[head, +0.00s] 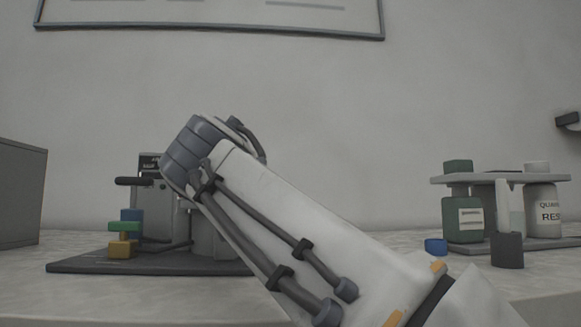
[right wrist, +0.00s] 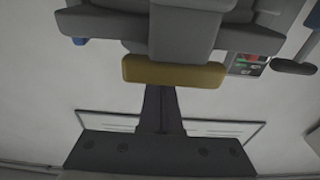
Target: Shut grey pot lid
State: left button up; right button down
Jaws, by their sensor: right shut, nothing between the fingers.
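The mounting press (head: 150,212) stands on a dark base plate (head: 85,267) at the left in the head view. My right arm crosses in front of it and hides much of it. A grey rounded body (head: 207,240), perhaps the pot, shows partly below my arm; I cannot make out its lid there. In the right wrist view my right gripper (right wrist: 161,88) is shut and empty. Its fingertips are at the lower edge of a yellow bar (right wrist: 190,75) under a large grey part (right wrist: 185,30), perhaps the lid; I cannot tell whether they touch. My left gripper is not in view.
Blue, green and yellow blocks (head: 123,237) stand at the press's left front. A grey box (head: 20,195) is at the far left. At right, a rack (head: 490,180) holds a green bottle (head: 463,222) and a white bottle (head: 541,208). A blue cap (head: 436,246) lies nearby.

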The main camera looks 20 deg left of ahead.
jog(key=shift+f, duration=0.3)
dwell(0.4)
notch_tip(320, 180, up, 5)
jog(key=p, duration=0.4)
jog(key=shift+s+d+r, duration=0.1)
jog(key=s+f+b, duration=0.1)
jog(key=s+d+f+b, duration=0.1)
jog(key=b, duration=0.1)
jog(key=shift+s+d+f, duration=0.1)
jog(key=shift+s, duration=0.25)
jog(key=f+b+v, duration=0.1)
jog(key=b+v, duration=0.1)
jog(key=v, duration=0.4)
jog(key=shift+s, duration=0.25)
jog(key=shift+d, duration=0.15)
